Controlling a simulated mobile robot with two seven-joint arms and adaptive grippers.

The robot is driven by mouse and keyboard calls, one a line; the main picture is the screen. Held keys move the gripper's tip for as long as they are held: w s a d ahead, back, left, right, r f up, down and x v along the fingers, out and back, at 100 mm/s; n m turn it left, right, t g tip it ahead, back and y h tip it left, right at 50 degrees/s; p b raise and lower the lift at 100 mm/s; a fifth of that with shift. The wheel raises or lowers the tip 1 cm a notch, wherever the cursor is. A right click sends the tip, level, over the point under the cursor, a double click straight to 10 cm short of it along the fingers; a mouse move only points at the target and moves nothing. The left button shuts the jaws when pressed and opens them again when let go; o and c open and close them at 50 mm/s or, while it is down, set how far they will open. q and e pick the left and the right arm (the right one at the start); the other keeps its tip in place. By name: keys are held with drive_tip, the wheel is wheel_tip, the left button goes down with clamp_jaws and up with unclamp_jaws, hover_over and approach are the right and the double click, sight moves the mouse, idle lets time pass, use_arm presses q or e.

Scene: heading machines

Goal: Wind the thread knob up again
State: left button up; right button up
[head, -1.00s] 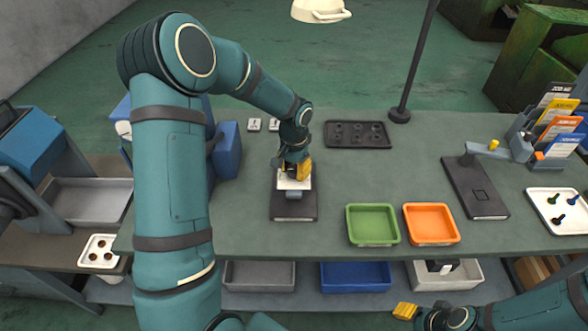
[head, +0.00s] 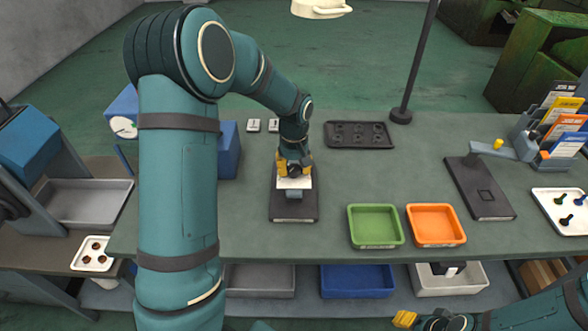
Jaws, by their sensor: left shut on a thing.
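The left gripper (head: 295,168), with yellow fingers, points down over a small fixture on a dark base plate (head: 293,210) at the middle of the bench. It is shut on the dark thread knob (head: 295,170) at the top of the fixture. The fixture has a white block (head: 294,183) under the knob. The fingers hide part of the knob, and its thread cannot be made out. The right gripper (head: 404,319), with yellow fingertips, is at the bottom edge, in front of the bench and away from the fixture. Its finger gap is too small to tell.
A green tray (head: 376,243) and an orange tray (head: 464,241) stand right of the fixture. A dark tray with round pockets (head: 385,128) lies behind. A lamp post (head: 408,80), a second dark fixture (head: 478,205) and a card rack (head: 530,145) stand to the right. Bare bench lies between.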

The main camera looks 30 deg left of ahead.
sight(294, 168)
use_arm(q)
drive_tip(key=n, duration=0.3)
drive_tip(key=shift+n, duration=0.4)
drive_tip(key=shift+n+p, duration=0.85)
drive_tip(key=shift+n, duration=1.15)
clamp_jaws()
drive_tip(key=shift+f, duration=0.1)
drive_tip(key=o, duration=1.2)
unclamp_jaws()
drive_tip(key=shift+o, duration=0.2)
wheel_tip(294, 168, up, 12)
